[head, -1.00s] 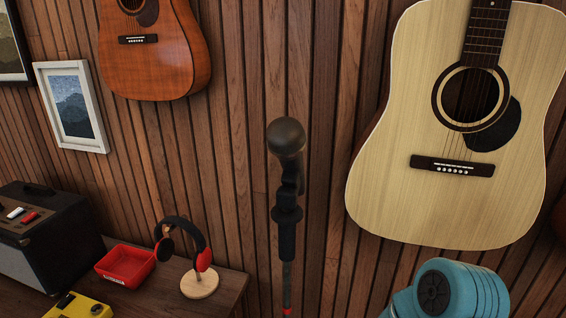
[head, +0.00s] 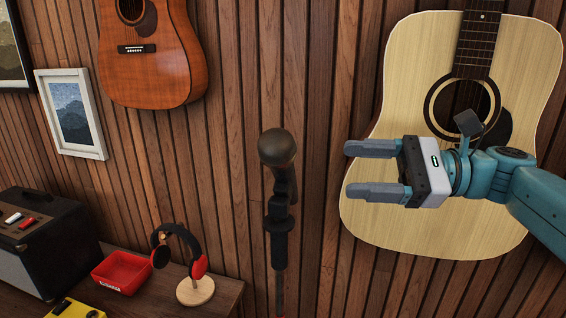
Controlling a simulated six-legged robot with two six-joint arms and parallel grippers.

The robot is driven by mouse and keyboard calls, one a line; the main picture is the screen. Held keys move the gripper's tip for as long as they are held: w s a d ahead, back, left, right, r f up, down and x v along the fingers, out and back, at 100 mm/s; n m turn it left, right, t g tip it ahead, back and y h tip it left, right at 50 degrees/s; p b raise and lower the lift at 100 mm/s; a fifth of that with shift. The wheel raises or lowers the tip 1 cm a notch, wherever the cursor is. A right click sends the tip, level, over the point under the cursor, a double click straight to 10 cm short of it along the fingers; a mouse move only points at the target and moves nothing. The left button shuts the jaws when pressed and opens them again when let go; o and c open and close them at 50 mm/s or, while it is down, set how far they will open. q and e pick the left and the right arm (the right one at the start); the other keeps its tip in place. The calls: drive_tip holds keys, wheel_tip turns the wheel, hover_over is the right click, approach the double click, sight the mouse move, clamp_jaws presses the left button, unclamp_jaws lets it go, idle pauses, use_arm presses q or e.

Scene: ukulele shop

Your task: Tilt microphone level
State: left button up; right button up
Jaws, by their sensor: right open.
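The microphone (head: 278,150) has a dark round head and sits at the top of a black stand (head: 279,235) in the middle of the head view. It points up, close to upright, with its head toward me. My right gripper (head: 358,170) is to the right of the microphone, apart from it, at about the height of its head and body. Its two grey fingers point left toward the microphone, spread apart with nothing between them. My left gripper is not in view.
A pale guitar (head: 395,110) hangs on the slatted wall behind my right arm. A brown guitar (head: 155,70) hangs at upper left. Headphones on a stand (head: 195,290), a red tray (head: 122,290) and an amplifier (head: 40,240) are at lower left. Space left of the microphone is clear.

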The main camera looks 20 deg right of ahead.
sight(281, 181)
drive_tip(key=p+x, duration=0.2)
drive_tip(key=x, duration=1)
drive_tip(key=shift+a, duration=0.1)
clamp_jaws()
